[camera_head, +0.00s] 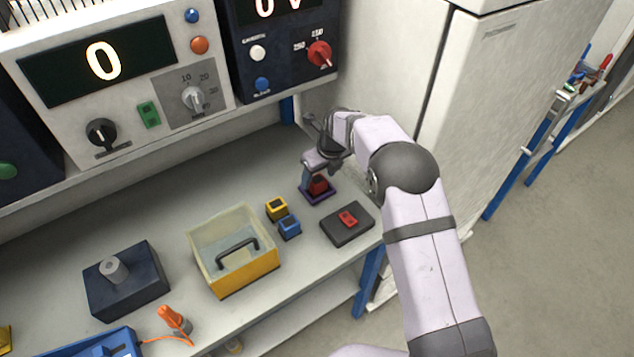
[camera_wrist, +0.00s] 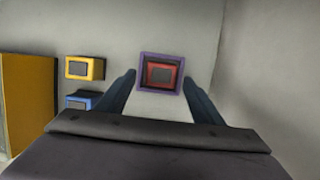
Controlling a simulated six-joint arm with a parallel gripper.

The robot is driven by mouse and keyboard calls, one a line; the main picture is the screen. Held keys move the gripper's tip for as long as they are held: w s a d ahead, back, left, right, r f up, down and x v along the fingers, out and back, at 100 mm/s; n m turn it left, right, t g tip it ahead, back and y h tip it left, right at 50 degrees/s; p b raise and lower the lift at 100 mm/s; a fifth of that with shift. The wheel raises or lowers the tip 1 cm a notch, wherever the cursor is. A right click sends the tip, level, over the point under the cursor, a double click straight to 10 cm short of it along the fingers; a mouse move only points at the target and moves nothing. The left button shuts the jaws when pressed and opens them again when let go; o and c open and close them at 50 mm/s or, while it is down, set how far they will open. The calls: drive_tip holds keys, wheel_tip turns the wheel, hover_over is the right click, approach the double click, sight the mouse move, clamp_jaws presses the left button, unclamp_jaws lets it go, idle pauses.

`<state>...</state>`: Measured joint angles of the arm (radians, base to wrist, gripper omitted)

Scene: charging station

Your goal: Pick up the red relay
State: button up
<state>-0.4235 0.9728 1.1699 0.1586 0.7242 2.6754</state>
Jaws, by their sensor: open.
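The red relay (camera_head: 319,184) sits in a purple square holder on the bench, below my gripper in the head view. In the wrist view the red relay (camera_wrist: 161,74) shows as a red square with a dark centre, framed by the purple holder (camera_wrist: 144,86). My gripper (camera_head: 312,180) is at the relay's place in the head view, partly covering it. In the wrist view its two dark fingers (camera_wrist: 162,82) are spread apart, with the relay between their tips in the picture. I cannot tell whether they touch it.
A yellow block (camera_head: 276,209) and a blue block (camera_head: 289,227) stand to the left. A dark box with a red switch (camera_head: 347,222) is at the front right. A clear-topped yellow case (camera_head: 240,279) is further left. A tall white cabinet (camera_head: 470,110) stands right of the bench.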

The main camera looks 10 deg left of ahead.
drive_tip(key=shift+p+x, duration=0.35)
drive_tip(key=shift+x, duration=1.05)
drive_tip(key=c, duration=1.3)
drive_tip(key=shift+r, duration=0.1)
